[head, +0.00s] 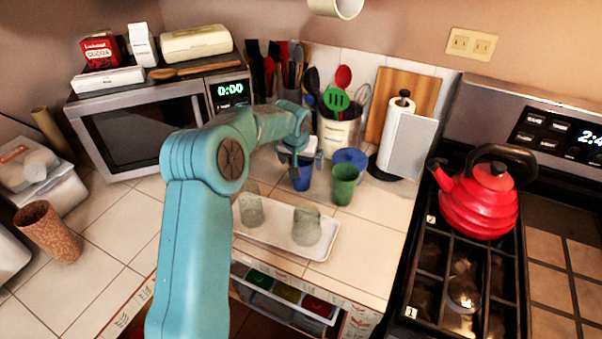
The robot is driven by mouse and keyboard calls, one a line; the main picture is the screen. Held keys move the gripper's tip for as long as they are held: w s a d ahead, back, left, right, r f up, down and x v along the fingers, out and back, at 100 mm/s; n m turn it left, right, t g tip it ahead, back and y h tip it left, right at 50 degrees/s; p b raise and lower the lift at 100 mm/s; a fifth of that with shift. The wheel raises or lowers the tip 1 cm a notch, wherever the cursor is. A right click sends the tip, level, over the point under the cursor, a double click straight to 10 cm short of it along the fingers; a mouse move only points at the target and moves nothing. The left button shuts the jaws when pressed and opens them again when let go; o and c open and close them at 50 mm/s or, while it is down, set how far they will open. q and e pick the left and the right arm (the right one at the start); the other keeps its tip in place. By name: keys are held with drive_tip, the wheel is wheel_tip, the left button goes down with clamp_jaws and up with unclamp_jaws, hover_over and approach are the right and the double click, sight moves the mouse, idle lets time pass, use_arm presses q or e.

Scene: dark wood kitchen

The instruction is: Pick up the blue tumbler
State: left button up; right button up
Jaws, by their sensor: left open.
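The blue tumbler (301,178) stands on the tiled counter in front of the utensil crock. My left gripper (299,160) is right at its upper part, coming from above and behind my teal arm. The gripper is open, and its fingers hide the tumbler's rim. I cannot tell whether the fingers touch it. My right gripper is not in view.
A green tumbler (343,186) stands close on the right, with a blue plate or bowl (350,158) behind it. A white tray (320,252) with two glass cups lies in front. A utensil crock (338,135) is behind, and a paper towel roll (396,138) is right.

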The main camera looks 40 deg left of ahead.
use_arm(q)
drive_tip(key=c, duration=1)
drive_tip(key=shift+c, duration=0.9)
wheel_tip(320, 180, up, 20)
drive_tip(key=p, duration=0.2)
drive_tip(key=w+d+r+m+h+p, duration=0.1)
drive_tip(key=w+d+r+m+p, duration=0.15)
drive_tip(key=d, duration=0.35)
drive_tip(key=w+d+r+m+p, duration=0.1)
drive_tip(key=d+r, duration=0.3)
drive_tip(key=d, duration=0.2)
wheel_tip(320, 180, down, 19)
drive_tip(key=b, duration=0.2)
drive_tip(key=shift+w+d+f, duration=0.2)
